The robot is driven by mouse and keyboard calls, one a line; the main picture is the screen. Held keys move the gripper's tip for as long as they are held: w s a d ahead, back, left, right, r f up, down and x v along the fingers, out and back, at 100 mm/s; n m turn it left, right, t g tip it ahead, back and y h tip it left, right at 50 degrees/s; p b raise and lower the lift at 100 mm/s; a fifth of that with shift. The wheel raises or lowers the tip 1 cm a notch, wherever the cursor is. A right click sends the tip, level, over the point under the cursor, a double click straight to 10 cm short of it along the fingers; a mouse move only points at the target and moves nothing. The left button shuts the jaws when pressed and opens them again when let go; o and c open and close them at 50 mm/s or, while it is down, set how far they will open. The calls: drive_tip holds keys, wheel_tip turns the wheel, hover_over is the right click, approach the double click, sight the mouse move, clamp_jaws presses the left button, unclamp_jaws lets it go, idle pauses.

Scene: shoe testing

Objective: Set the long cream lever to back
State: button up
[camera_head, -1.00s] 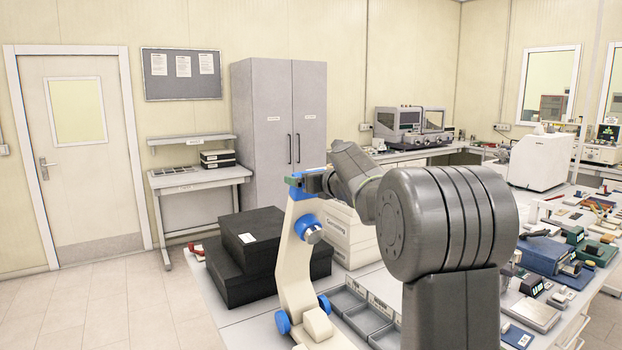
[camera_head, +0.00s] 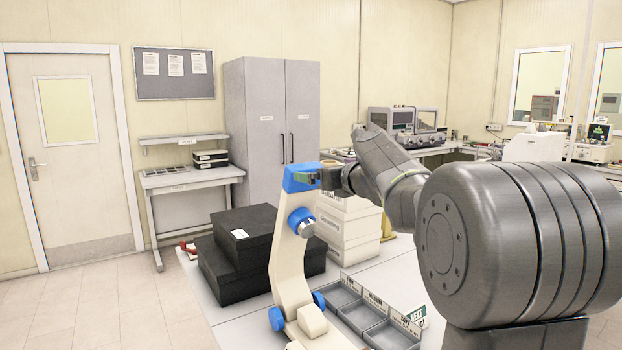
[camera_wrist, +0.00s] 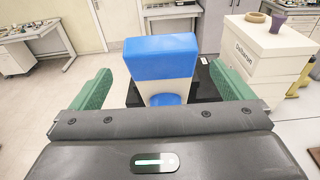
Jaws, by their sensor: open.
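The long cream lever (camera_head: 288,258) stands nearly upright on the bench in the head view. It has a blue cap, a blue joint partway down and blue parts at its foot. In the wrist view its blue cap (camera_wrist: 160,56) and a short cream stretch show between the green fingers. My gripper (camera_wrist: 163,92) is open, with one finger on each side of the cap and a gap on both sides. In the head view my gripper (camera_head: 331,178) is at the lever's top, partly hidden by the cap and my wrist.
Black boxes (camera_head: 243,245) sit left of the lever. Stacked cream boxes (camera_head: 346,232) stand behind it. Grey open trays (camera_head: 365,318) lie right of its foot. A wooden bowl (camera_wrist: 256,17) and a purple cup (camera_wrist: 278,22) stand on a box. Floor is clear at left.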

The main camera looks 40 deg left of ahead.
sight(302, 170)
drive_tip(key=v, duration=0.3)
drive_tip(key=shift+s+d+b, duration=0.15)
drive_tip(key=shift+d+b, duration=0.05)
drive_tip(key=shift+b, duration=0.1)
drive_tip(key=p+x, duration=0.3)
drive_tip(key=x, duration=1)
drive_tip(key=shift+a+p, duration=0.15)
drive_tip(key=shift+p, duration=0.25)
